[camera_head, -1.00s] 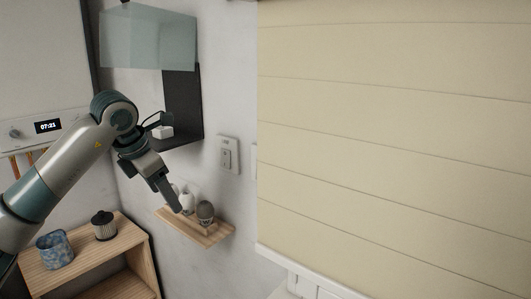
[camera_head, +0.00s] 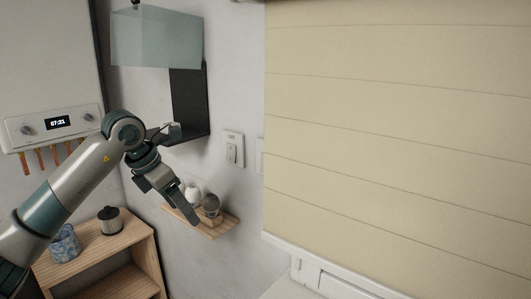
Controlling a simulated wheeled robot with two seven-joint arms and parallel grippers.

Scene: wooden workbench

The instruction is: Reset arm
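My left arm comes in from the left, raised in front of the wall. My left gripper (camera_head: 185,208) points down and to the right. It overlaps the small wooden wall shelf (camera_head: 222,231) in the picture; I cannot tell how far apart they are. Its fingers show side-on, so the gap between them is hidden. A white rounded object (camera_head: 193,193) and a grey-brown rounded object (camera_head: 211,206) stand on the shelf beside the fingers. My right gripper is out of view.
A wooden cabinet (camera_head: 139,246) at the lower left holds a blue patterned cup (camera_head: 64,244) and a dark ribbed jar (camera_head: 110,220). A boiler (camera_head: 60,123) hangs at the left. A black shelf with a glass front (camera_head: 155,38) hangs above my arm. A cream blind (camera_head: 390,120) fills the right.

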